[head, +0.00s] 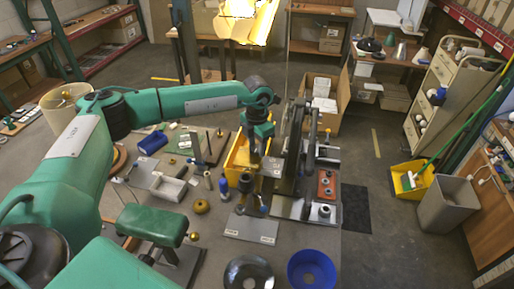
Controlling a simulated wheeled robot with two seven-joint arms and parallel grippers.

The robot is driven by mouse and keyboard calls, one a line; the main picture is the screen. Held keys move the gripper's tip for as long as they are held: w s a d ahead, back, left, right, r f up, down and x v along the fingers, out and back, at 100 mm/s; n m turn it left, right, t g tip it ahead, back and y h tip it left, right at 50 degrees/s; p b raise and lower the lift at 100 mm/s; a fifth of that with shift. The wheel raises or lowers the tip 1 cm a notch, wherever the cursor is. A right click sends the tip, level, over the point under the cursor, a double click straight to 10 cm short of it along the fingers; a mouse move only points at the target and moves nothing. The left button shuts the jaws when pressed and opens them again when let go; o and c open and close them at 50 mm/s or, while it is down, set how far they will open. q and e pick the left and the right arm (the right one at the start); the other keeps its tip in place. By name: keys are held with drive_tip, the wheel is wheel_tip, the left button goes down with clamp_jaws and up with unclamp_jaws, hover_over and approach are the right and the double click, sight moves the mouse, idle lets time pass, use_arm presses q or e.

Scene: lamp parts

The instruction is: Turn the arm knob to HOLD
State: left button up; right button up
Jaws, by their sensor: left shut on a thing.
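My left arm reaches across from the left, and its gripper (252,168) points down at the upright dark fixture (248,188) in the middle of the bench. The gripper is shut on a small part at the top of this fixture, which I take to be the arm knob. The fingers and wrist hide most of the knob, and its HOLD mark and pointer are too small to read. The fixture stands on a light grey plate (250,229) with a blue-ended piece (263,209) at its side. My right gripper is not in view.
A yellow bin (236,160) stands just behind the fixture. A tall dark frame (292,150) rises close on the right, beside a red block (326,185). A blue bowl (311,270) and a dark dish (248,273) lie at the front. A white tray (168,187) lies left.

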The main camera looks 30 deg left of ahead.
use_arm(q)
drive_tip(key=m+b, duration=1)
drive_tip(key=b, duration=0.3)
drive_tip(key=shift+f+m, duration=0.1)
drive_tip(key=shift+m, duration=0.2)
drive_tip(key=m+b, duration=0.2)
drive_tip(key=shift+m, duration=0.4)
drive_tip(key=shift+m+b, duration=0.9)
drive_tip(key=shift+m, duration=0.3)
drive_tip(key=shift+r+m+b, duration=0.25)
drive_tip(key=shift+m+b, duration=0.4)
drive_tip(key=shift+m, duration=0.75)
drive_tip(key=shift+r+m, duration=0.1)
drive_tip(key=shift+m, duration=0.2)
drive_tip(key=o, duration=0.8)
drive_tip(key=shift+o, duration=0.9)
